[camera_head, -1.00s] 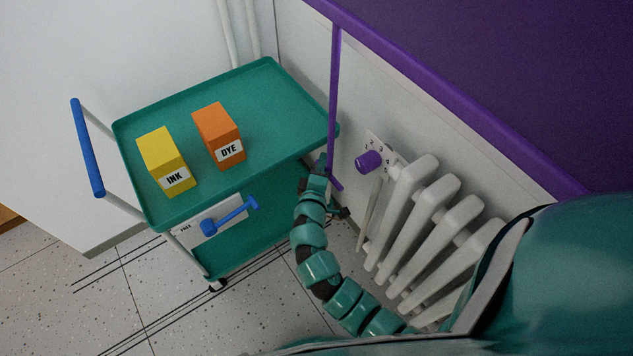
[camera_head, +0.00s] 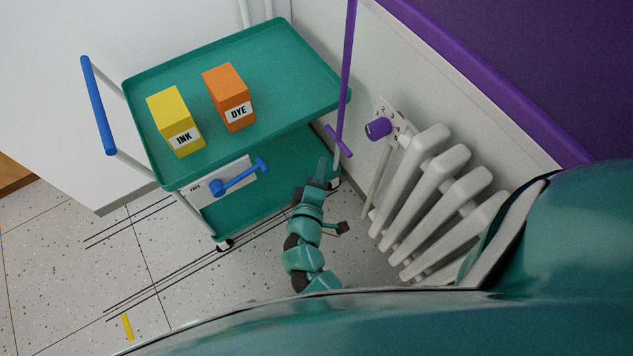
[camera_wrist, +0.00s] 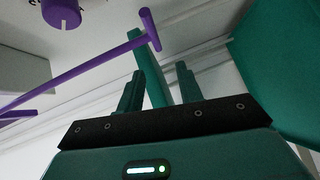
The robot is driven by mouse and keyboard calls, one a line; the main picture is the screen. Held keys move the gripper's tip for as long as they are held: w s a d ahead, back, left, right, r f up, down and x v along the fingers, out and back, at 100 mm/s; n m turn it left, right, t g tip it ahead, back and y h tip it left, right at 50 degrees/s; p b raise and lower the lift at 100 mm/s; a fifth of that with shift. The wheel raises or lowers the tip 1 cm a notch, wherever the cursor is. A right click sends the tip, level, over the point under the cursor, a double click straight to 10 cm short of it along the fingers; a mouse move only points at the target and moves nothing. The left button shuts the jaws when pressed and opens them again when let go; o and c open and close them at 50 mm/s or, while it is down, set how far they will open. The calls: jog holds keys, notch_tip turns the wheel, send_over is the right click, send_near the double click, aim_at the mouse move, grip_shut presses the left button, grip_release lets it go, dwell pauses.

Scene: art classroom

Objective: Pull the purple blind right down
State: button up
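The purple blind (camera_head: 545,70) fills the upper right of the head view, with a lighter purple bottom rail (camera_head: 480,82). A thin purple pull rod (camera_head: 347,75) hangs in front of the wall and ends in a short T-shaped handle (camera_head: 339,141). In the wrist view the handle (camera_wrist: 149,30) shows beyond and above the fingertips, with the rod slanting down to the left. My gripper (camera_head: 318,172) is below and left of the handle in the head view.
A teal trolley (camera_head: 290,40) with a yellow INK box (camera_head: 176,122), an orange DYE box (camera_head: 229,97) and a blue side handle (camera_head: 97,105) stands close left of my gripper. A white radiator (camera_head: 440,200) with a purple dial (camera_head: 378,127) is to the right.

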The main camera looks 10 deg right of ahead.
jog(key=shift+v, duration=1.7)
